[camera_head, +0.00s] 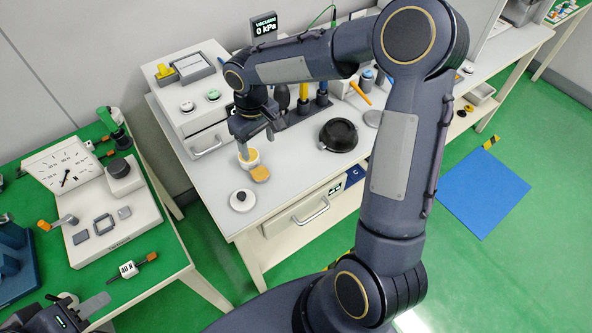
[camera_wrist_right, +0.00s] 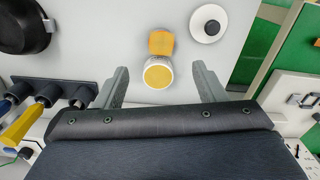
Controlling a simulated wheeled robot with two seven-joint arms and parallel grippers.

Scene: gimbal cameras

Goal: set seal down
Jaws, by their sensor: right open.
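A white round jar (camera_head: 249,160) with an orange-tan top stands near the front left of the white table; it also shows in the right wrist view (camera_wrist_right: 158,74). A flat orange-tan piece (camera_head: 260,174), perhaps the seal, is right beside it and also shows in the right wrist view (camera_wrist_right: 161,42). I cannot tell whether it touches the jar or the table. My right gripper (camera_head: 258,143) is above the jar, open and empty, with its fingers apart on either side in the wrist view (camera_wrist_right: 159,72). My left gripper (camera_head: 82,310) is at the lower left, away from these; its jaw state is unclear.
A white lid with a black knob (camera_head: 242,201) lies near the table's front edge. A black bowl (camera_head: 338,134) stands to the right. Behind is a rack of upright tools (camera_head: 303,104), with a drawer cabinet (camera_head: 205,126) at left. Bare tabletop lies between jar and bowl.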

